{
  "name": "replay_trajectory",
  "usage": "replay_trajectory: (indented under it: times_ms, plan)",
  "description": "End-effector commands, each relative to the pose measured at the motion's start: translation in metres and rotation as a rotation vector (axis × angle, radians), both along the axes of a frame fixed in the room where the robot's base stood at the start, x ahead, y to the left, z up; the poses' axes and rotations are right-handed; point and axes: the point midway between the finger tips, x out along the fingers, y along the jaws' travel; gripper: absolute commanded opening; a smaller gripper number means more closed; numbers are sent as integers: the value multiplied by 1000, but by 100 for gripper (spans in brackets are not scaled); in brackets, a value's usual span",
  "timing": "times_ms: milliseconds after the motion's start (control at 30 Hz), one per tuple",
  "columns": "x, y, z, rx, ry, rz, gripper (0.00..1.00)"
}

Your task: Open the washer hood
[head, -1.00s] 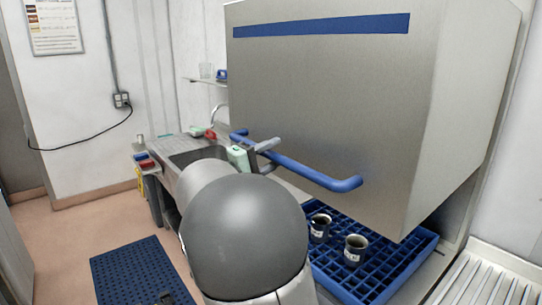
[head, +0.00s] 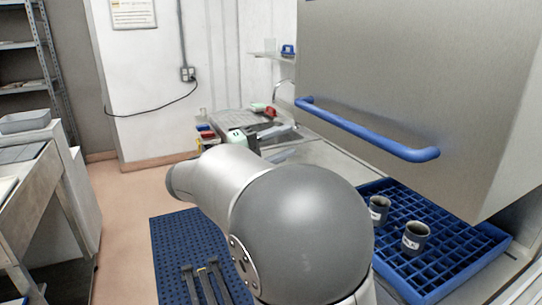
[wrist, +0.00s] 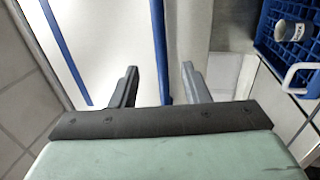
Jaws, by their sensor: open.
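The washer hood (head: 410,90) is a large steel box at the right of the head view, raised clear of the blue rack (head: 425,285) below it. Its blue bar handle (head: 365,132) runs along the lower front. My gripper (wrist: 158,75) is open and empty. In the wrist view the blue handle (wrist: 158,40) shows between the two fingers, but they are not closed on it. In the head view my gripper (head: 280,148) is left of and below the handle, partly hidden by my arm; it looks apart from the bar.
A sink counter (head: 225,122) with small items lies behind my arm. A bench (head: 40,205) stands at the left.

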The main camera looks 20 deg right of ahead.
Motion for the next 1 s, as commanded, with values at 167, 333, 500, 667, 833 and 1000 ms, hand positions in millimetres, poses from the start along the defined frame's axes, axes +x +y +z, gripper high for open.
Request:
replay_trajectory:
  times_ms: [167, 333, 500, 667, 833, 1000]
  plan:
    - [-2, 20, -5, -1, 0, 0, 42]
    - [-3, 25, -5, -1, 1, 0, 42]
    - [-3, 25, -4, -1, 1, 0, 42]
    - [-2, 25, -5, -1, 1, 0, 42]
    - [-12, 9, -20, 80, 48, -17, 42]
    - [-64, -33, -92, 445, 217, -67, 42]
